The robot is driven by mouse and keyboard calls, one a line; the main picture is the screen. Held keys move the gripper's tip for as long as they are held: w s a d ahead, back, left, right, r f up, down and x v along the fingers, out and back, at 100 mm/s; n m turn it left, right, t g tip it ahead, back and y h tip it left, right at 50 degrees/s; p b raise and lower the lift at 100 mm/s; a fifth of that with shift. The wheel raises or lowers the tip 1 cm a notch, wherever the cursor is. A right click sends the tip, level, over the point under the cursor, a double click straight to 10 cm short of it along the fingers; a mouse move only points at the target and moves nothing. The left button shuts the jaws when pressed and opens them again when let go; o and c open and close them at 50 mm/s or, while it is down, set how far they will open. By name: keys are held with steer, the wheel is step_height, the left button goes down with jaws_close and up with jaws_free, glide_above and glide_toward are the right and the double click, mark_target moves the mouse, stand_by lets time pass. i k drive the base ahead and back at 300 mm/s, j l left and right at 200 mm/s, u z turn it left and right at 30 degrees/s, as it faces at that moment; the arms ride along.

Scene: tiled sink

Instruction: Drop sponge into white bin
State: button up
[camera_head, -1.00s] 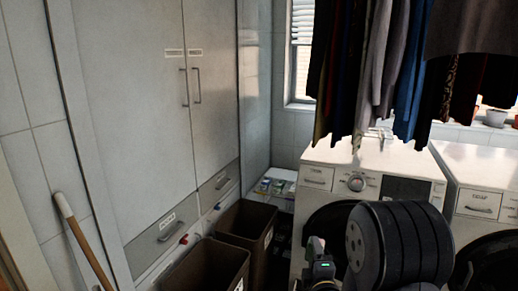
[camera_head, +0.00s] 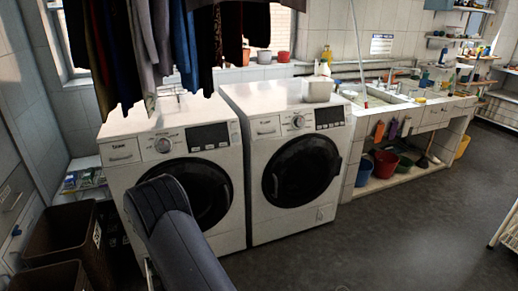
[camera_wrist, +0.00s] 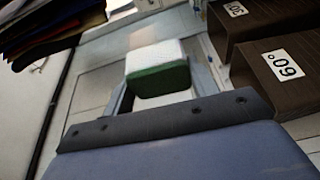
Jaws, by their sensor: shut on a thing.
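A sponge (camera_wrist: 160,66), white above with a green layer below, is held between the fingers of my gripper (camera_wrist: 162,78) in the wrist view. My gripper is shut on it. In the head view my arm is at the lower middle in front of the left washing machine, and the sponge cannot be made out. A small white bin-like container (camera_head: 317,90) stands on top of the right washing machine, well to the right of my arm. Its inside is hard to see.
Two white washing machines (camera_head: 240,140) stand side by side. Dark brown bins (camera_head: 62,232) are at the lower left; labelled brown bins (camera_wrist: 270,72) show in the wrist view. Clothes hang above the left machine. A tiled sink (camera_head: 375,97) stands at the right.

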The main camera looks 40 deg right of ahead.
mark_target(317, 90)
steer(key=z, duration=1.15)
